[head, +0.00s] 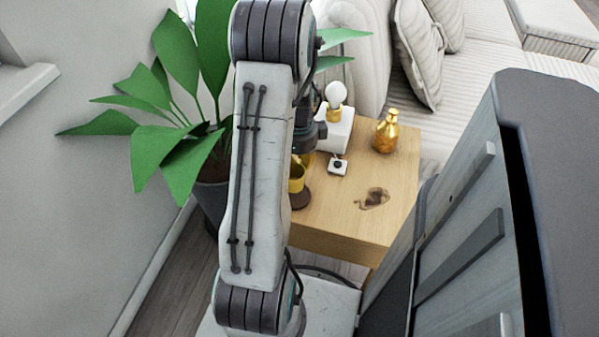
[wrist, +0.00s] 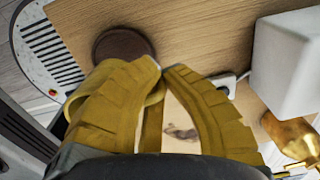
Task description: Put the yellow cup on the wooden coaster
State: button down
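The yellow cup (head: 296,184) shows in the head view just right of my arm, partly hidden by it. The dark brown round coaster (head: 301,200) is just below the cup in that picture, on the table's near left side. In the wrist view the coaster (wrist: 122,46) lies bare beyond my fingertips. My yellow gripper (wrist: 162,68) has its tips close together. A curved yellow strip of the cup (wrist: 156,92) shows between the fingers; the rest is hidden, and both are alike in colour. The gripper appears shut on the cup, above the table.
The wooden side table (head: 335,225) has a dark knot. It holds a white lamp base (head: 338,130) with a bulb, a gold bottle (head: 387,132) and a small white device (head: 338,167). A potted plant (head: 180,110) stands left, a sofa behind. The table's near right is clear.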

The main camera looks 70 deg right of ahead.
aim_at(299, 172)
jog(key=shift+f+b, duration=0.6)
jog(key=shift+f, duration=1.2)
jog(key=shift+f, duration=0.1)
jog(key=c, duration=1.4)
grip_release()
notch_tip(299, 172, up, 12)
jog(key=p, duration=0.3)
jog(key=shift+a+p, duration=0.15)
jog(key=shift+p, duration=0.25)
